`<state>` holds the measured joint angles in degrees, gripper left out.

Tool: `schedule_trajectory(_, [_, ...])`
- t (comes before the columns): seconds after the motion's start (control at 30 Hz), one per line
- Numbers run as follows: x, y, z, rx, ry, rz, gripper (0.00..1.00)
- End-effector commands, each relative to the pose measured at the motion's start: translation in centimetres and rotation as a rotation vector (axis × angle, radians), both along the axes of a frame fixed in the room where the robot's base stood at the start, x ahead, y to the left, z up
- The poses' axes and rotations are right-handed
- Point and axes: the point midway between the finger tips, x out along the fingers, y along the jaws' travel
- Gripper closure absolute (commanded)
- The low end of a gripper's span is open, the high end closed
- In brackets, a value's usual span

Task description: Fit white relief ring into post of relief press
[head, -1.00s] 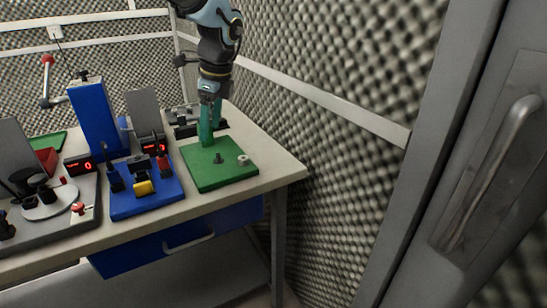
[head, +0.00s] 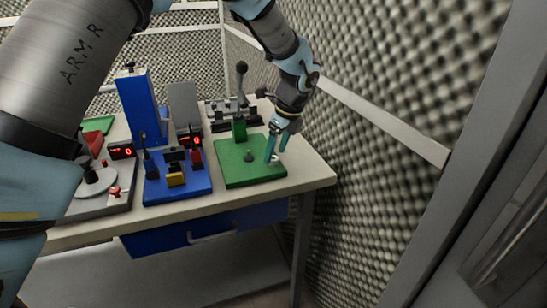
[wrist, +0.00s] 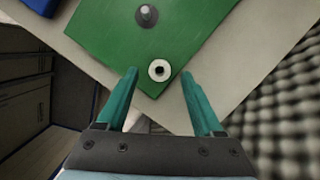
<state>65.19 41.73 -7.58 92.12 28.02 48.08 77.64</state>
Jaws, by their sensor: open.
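The white relief ring (wrist: 159,70) lies near a corner of the green base (wrist: 100,30) of the relief press. In the wrist view its centre is dark; I cannot tell whether that is a hole or a peg. The post (wrist: 146,15) is a short grey stub on a dark round foot, apart from the ring; it also shows in the head view (head: 249,157). My gripper (wrist: 159,74) is open, pointing down, with a finger on each side of the ring in the picture. Gaps show on both sides. In the head view, the fingers (head: 276,155) partly hide the ring.
A blue fixture (head: 178,190) with a yellow block is to the left. The foam wall is close on the right. The bench edge is near the front.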

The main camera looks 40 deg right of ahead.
Motion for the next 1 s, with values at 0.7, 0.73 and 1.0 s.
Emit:
schedule_trajectory(0.7, [0.6, 0.1, -1.9, -0.001, 0.0, 0.002, 0.64])
schedule_trajectory(0.73, [0.6, 0.1, -1.9, -0.001, 0.0, 0.002, 0.68])
schedule_trajectory(1.0, [0.6, 0.1, -1.9, -0.001, 0.0, 0.002, 0.98])
